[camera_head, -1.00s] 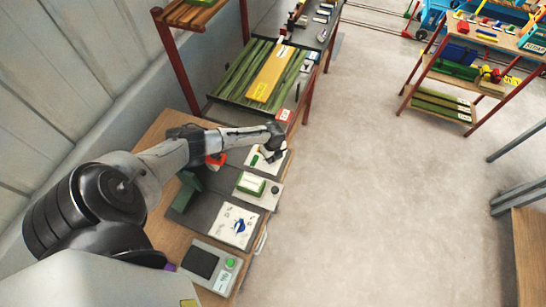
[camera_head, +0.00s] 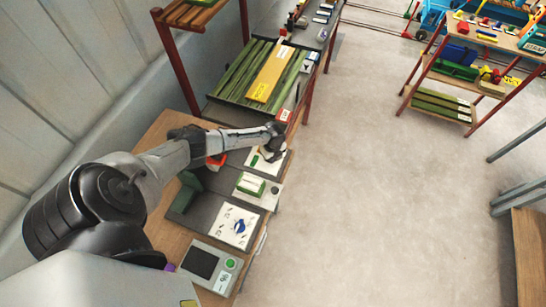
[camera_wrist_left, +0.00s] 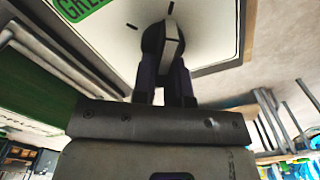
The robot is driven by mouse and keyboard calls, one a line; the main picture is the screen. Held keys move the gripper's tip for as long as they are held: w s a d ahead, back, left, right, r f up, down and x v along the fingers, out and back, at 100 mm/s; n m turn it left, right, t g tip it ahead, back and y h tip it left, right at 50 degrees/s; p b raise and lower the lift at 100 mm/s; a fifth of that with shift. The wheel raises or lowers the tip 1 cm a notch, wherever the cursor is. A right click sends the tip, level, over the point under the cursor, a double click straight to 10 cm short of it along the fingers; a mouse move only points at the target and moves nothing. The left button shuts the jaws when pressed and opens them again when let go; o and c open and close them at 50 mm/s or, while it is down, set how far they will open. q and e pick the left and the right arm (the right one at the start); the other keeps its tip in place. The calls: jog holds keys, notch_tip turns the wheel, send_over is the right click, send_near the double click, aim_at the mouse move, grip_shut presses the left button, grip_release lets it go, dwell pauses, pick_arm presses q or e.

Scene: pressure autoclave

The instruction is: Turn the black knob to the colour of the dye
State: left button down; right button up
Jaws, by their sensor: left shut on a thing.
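My left gripper (camera_wrist_left: 165,84) is shut on the black knob (camera_wrist_left: 153,38), which stands on a white panel (camera_wrist_left: 112,40). In the left wrist view a pale line on the knob points toward a dark tick at the top, and another tick lies to its left. A green label (camera_wrist_left: 76,8), cut off by the frame edge, begins with "GRE". In the head view my left gripper (camera_head: 270,154) is over the white panel (camera_head: 252,163) and mostly hides the knob. My right gripper is not in view.
A pale device with a green block (camera_head: 251,184) stands beside the panel. A grey box with a green button (camera_head: 230,263) is at the near end. A green-slatted rack with a yellow bar (camera_head: 270,74) stands beyond.

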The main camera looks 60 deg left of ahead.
pick_arm(q)
jog(key=shift+n, duration=0.3)
jog(key=n, duration=0.3)
jog(key=shift+w, duration=0.25)
jog(key=n, duration=0.3)
jog(key=n+p, duration=0.1)
jog(key=shift+w+a+n, duration=0.15)
jog(key=shift+w+n, duration=0.1)
jog(key=shift+n, duration=0.05)
jog(key=n, duration=0.3)
jog(key=n+p, duration=0.1)
jog(key=n, duration=0.1)
jog(key=shift+w+a+n, duration=0.2)
jog(key=shift+a+n, duration=0.1)
jog(key=shift+a, duration=0.05)
jog(key=c, duration=1.1)
grip_release()
jog(key=shift+c, duration=0.2)
